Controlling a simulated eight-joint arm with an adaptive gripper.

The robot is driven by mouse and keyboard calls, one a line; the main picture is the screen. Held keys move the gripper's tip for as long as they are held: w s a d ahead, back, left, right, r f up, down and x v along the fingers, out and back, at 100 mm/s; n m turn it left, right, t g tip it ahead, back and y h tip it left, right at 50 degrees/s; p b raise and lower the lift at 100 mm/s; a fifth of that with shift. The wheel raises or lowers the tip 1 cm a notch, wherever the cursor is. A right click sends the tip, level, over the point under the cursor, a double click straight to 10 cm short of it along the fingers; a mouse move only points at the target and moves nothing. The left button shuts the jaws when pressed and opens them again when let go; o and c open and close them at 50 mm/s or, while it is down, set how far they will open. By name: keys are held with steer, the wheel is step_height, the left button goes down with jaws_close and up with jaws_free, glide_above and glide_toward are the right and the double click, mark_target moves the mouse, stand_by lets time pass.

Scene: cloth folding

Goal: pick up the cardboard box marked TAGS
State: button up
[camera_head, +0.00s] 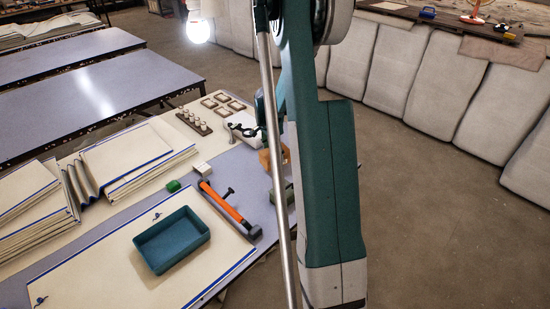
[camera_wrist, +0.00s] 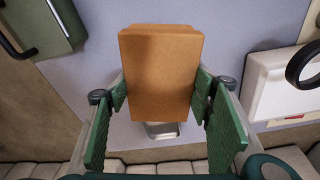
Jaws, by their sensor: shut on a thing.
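The brown cardboard box (camera_wrist: 160,72) stands out in the middle of the wrist view, between the green pads of my gripper (camera_wrist: 160,95). My gripper is shut on it, with a pad against each side. No TAGS marking shows on the faces I see. In the head view only a small part of the box (camera_head: 265,159) shows beside my arm, over the table's far right part. My arm hides most of the gripper there. I cannot tell whether the box touches the table.
A white device (camera_head: 240,122) with a black ring is near the box; a green case (camera_wrist: 42,25) with a black handle lies on the other side. Folded cloths (camera_head: 130,155) lie left.

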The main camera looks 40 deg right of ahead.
mark_target(275, 152)
steer(key=shift+r+p, duration=0.35)
steer(key=shift+r, duration=2.25)
